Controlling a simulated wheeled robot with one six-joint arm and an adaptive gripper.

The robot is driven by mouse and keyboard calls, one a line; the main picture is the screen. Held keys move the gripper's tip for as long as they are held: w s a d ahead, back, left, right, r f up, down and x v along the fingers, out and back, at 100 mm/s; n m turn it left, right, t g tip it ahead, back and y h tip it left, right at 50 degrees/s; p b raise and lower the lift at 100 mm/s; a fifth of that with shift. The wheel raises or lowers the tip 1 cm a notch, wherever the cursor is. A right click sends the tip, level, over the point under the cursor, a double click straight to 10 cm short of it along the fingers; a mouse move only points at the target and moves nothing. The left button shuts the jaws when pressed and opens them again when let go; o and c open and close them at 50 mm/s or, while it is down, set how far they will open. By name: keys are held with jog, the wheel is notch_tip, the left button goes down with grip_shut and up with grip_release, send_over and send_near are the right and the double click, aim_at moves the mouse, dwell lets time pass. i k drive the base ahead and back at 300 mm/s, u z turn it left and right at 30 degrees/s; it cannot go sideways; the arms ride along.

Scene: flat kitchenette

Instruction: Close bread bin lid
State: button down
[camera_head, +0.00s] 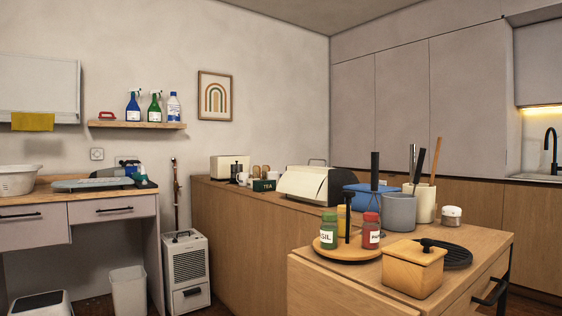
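A cream bread bin (303,185) with a dark end stands on the long wooden counter, near the middle of the view. Its front slopes, and a thin bar handle (317,161) shows at its top. From here I cannot tell how far the lid is open. The blue box and the items in front hide part of its right side. My gripper and arm are not in view.
A wooden cart (480,246) stands in front at right, holding a round tray (328,251) with jars, a lidded wooden box (412,270) and a grey pot (398,212). A blue box (357,196) stands beside the bin. A white dehumidifier (185,268) stands left of the counter.

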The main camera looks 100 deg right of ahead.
aim_at(307, 185)
jog(key=i, duration=0.25)
jog(key=z, duration=3.15)
jog(key=i, duration=2.35)
jog(key=z, duration=0.35)
